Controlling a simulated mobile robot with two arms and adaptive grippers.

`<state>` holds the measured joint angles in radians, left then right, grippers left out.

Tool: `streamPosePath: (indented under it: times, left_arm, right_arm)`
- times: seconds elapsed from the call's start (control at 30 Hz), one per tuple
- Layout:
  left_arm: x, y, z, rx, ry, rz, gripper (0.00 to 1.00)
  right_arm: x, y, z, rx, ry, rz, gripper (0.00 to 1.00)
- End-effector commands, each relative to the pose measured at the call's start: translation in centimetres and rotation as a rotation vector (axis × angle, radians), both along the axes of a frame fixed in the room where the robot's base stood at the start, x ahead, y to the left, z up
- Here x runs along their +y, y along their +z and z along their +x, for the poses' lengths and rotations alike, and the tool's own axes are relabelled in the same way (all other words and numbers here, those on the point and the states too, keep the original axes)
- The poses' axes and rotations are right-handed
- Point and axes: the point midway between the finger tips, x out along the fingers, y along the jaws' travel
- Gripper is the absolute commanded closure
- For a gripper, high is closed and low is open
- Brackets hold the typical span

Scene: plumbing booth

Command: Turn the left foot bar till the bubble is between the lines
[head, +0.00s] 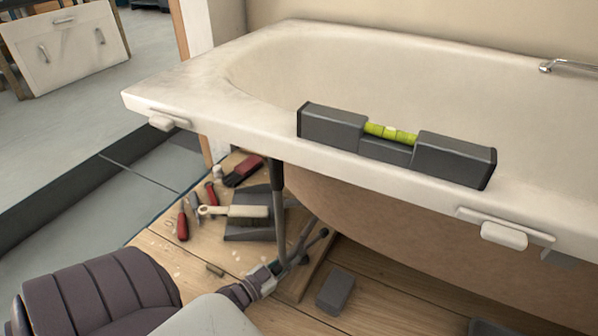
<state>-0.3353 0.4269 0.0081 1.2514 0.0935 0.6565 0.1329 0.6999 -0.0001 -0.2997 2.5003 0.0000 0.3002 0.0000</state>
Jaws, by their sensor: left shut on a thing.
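A dark grey spirit level (388,152) lies along the front rim of the white bathtub (240,135). Its yellow-green vial (391,133) faces up. A paler patch, seemingly the bubble, shows near the vial's middle; the lines are too small to read against it. The left foot (278,190) is a dark upright post under the tub's left end. My left gripper (294,258) is low beside this post, shut on the left foot bar (304,238), which is partly hidden by the fingers. My right gripper is not in view.
A dustpan (247,229), a brush (240,211) and several red-handled tools lie on the wooden floor left of the foot. A grey block (335,291) lies right of my gripper. The tub rim overhangs this area.

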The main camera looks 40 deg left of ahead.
Motion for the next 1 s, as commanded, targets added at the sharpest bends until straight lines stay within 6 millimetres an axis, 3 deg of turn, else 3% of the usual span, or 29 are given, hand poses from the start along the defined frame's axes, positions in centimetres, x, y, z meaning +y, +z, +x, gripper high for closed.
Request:
streamPosePath:
  times: [0.17,0.2,0.33,0.67,0.77,1.0]
  left_arm:
    - [-0.1,0.0,-0.1,-0.002,-0.001,-0.001,1.0]
    - [-0.1,0.0,-0.1,-0.002,-0.001,-0.001,0.78]
    - [-0.1,0.0,0.0,-0.002,-0.001,0.0,0.6]
    - [-0.1,0.0,-0.3,-0.001,-0.001,0.0,0.6]
    - [0.0,-0.1,-1.4,0.001,-0.001,0.0,0.6]
    - [0.4,-0.1,-6.3,0.003,0.001,0.0,0.6]
  right_arm:
    - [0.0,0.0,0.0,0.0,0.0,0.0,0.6]
    - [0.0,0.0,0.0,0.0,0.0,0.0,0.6]
    - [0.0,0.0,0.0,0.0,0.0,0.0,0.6]
    - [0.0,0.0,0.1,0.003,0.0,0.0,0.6]
    - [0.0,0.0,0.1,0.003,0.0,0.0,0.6]
    - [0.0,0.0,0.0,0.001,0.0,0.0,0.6]
